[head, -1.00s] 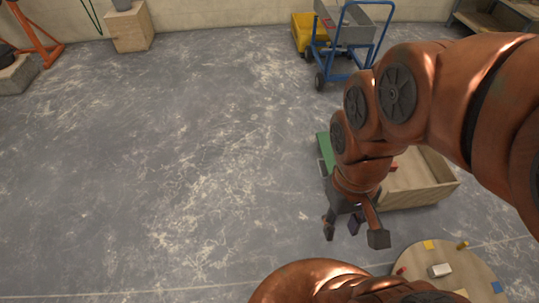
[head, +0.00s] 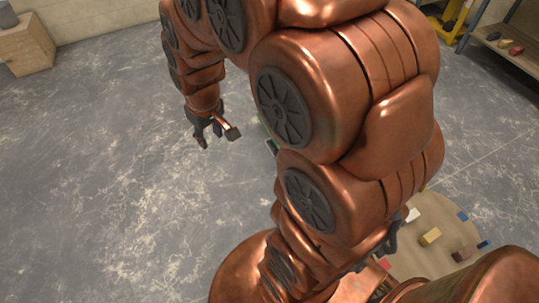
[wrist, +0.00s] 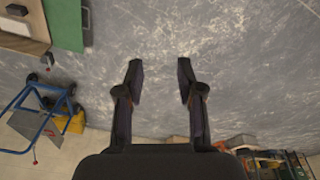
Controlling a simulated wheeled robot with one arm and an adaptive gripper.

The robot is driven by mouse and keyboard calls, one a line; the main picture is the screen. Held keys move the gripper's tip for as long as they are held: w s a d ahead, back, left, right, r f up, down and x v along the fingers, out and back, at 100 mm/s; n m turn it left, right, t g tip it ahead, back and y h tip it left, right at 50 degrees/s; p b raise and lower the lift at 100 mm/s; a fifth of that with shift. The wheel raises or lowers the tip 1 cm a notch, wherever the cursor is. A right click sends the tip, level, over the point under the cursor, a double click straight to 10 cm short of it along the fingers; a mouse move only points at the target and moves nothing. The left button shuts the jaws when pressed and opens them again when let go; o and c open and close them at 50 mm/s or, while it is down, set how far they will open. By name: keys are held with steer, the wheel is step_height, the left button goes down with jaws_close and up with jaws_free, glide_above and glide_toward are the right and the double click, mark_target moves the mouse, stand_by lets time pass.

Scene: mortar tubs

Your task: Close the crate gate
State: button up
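In the wrist view the wooden crate (wrist: 22,42) is at the upper left, cut off by the picture edge. A green panel, the crate gate (wrist: 65,25), is at its side, with a dark strip along its right edge. I cannot tell the gate's angle to the crate. In the head view my arm hides nearly all of the crate; only a thin green sliver shows beside the arm. My gripper (head: 217,137) is left of that sliver. In the wrist view my gripper (wrist: 160,68) is open, with only floor between its fingers, apart from the gate.
A round board with small blocks (head: 437,210) is at the lower right. A wooden box (head: 25,48) stands at the far left, and a shelf (head: 500,50) at the upper right. A blue cart (wrist: 35,115) is in the wrist view. The left floor is clear.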

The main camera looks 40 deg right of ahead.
steer(key=w+d+f+t+h+b, duration=0.1)
steer(key=w+d+f+t+b, duration=0.1)
steer(key=w+d+f+b, duration=0.55)
steer(key=w+d+f+t+b, duration=0.15)
steer(key=w+d+f, duration=0.35)
steer(key=w+f, duration=0.65)
steer(key=w+d+f+n+t+h+b, duration=0.1)
steer(key=w+d+f+b, duration=0.3)
steer(key=f, duration=0.4)
steer(key=w+d+f+t+h+b, duration=0.1)
steer(key=w+d+f+b, duration=0.15)
steer(key=d+f, duration=0.45)
steer(key=w+d+f+n+t+h+b, duration=0.15)
steer(key=d+f+b, duration=0.3)
steer(key=f, duration=0.55)
steer(key=s+d+f+t+h+b, duration=0.15)
steer(key=d+f+b, duration=0.3)
steer(key=f, duration=0.55)
steer(key=s+d+f+t+h+b, duration=0.15)
steer(key=d+f+b, duration=0.3)
steer(key=f, duration=0.45)
steer(key=s+d+f+h+b, duration=0.25)
steer(key=d+f, duration=0.25)
steer(key=f, duration=0.5)
steer(key=shift+n+y, duration=0.3)
steer(key=shift+n, duration=0.05)
steer(key=shift+b+x, duration=2)
steer(key=shift+x, duration=1.65)
steer(key=shift+w+a+r, duration=0.15)
steer(key=shift+r, duration=0.05)
